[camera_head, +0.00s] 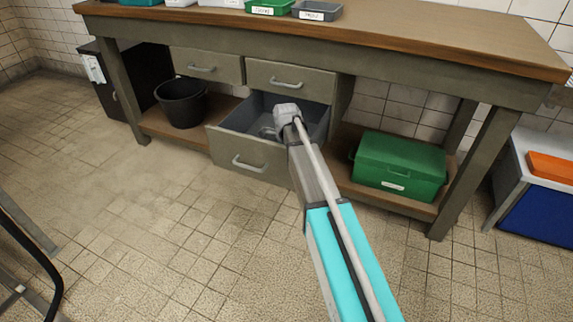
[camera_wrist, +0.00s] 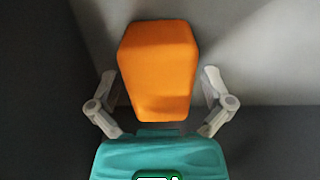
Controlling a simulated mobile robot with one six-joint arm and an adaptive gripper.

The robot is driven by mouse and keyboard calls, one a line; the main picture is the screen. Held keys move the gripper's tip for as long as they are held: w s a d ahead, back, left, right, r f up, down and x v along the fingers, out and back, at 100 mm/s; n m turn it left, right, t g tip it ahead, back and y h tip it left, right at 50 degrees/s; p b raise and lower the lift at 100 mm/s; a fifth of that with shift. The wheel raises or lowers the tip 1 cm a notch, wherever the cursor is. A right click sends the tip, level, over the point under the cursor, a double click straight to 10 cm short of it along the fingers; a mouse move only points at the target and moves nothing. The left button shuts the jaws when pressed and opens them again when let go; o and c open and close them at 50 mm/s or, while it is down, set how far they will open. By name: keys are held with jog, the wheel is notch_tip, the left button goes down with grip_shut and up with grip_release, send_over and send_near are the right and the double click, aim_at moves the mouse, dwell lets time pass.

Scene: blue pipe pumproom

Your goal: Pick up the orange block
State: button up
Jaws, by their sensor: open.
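The orange block (camera_wrist: 158,62) shows in the wrist view, upper middle, inside a grey space. My gripper (camera_wrist: 160,90) is open, with one grey finger on each side of the block's lower half. I cannot tell whether the fingers touch it. In the head view my arm reaches into the open lower drawer (camera_head: 249,161) of the workbench. There my gripper (camera_head: 270,131) is mostly hidden behind the wrist, and the block does not show.
The workbench (camera_head: 400,40) top overhangs the drawer. Two upper drawers are shut. A black bucket (camera_head: 182,102) stands left on the lower shelf, a green box (camera_head: 399,166) right. A flat orange item (camera_head: 550,167) lies on a side cabinet. Floor in front is clear.

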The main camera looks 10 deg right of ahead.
jog(key=shift+f, duration=0.3)
jog(key=shift+c, duration=0.3)
jog(key=c, duration=1.2)
jog(key=shift+r, duration=0.15)
notch_tip(320, 180, up, 10)
jog(key=p, duration=0.9)
jog(key=shift+p, duration=0.4)
